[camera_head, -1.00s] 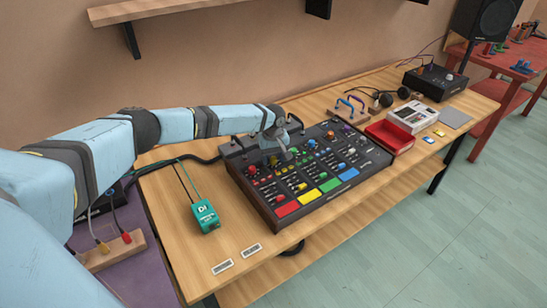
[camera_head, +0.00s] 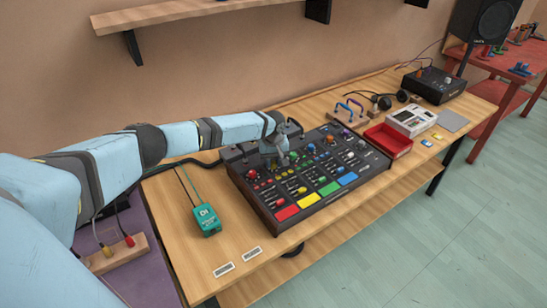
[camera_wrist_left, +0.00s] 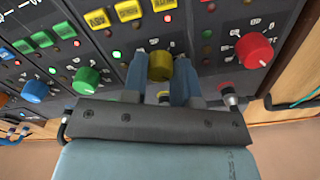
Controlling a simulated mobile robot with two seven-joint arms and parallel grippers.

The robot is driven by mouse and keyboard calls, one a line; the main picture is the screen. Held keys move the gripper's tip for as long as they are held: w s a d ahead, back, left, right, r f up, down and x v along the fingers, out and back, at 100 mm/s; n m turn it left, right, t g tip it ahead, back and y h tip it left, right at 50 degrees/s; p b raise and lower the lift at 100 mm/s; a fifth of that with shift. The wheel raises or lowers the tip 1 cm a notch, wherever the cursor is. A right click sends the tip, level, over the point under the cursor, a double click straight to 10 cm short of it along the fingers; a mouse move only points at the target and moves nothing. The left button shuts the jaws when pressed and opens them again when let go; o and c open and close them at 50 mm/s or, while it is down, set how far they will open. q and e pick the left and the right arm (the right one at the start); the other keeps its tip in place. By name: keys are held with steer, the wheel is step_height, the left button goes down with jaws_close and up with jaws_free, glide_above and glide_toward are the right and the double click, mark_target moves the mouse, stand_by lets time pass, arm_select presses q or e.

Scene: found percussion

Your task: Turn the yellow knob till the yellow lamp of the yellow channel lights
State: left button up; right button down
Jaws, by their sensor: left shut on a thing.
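The yellow knob (camera_wrist_left: 160,66) sits on the dark mixing console (camera_head: 268,220), between the two fingers of my left gripper (camera_wrist_left: 160,80) in the wrist view. The gripper is shut on it. In the head view my left gripper (camera_head: 281,160) reaches down over the back of the console and hides the knob. A green lamp (camera_wrist_left: 117,55) glows left of the knob in the wrist view. I cannot tell a lit yellow lamp in the yellow channel. My right gripper is not in view.
A red knob (camera_wrist_left: 254,50) stands to the right and a green knob (camera_wrist_left: 86,80) to the left in the wrist view. A teal box (camera_head: 207,220) lies left of the console. A red tray (camera_head: 388,141) stands at its right.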

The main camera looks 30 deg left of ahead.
arm_select(q)
steer(key=shift+s+d+r+m+p, duration=0.1)
steer(key=shift+m+p, duration=1)
steer(key=shift+p, duration=0.15)
steer(key=shift+m, duration=0.9)
steer(key=m, duration=0.4)
steer(key=shift+p, duration=0.35)
steer(key=shift+m, duration=1.3)
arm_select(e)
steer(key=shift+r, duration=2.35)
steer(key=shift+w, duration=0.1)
arm_select(q)
steer(key=o, duration=0.9)
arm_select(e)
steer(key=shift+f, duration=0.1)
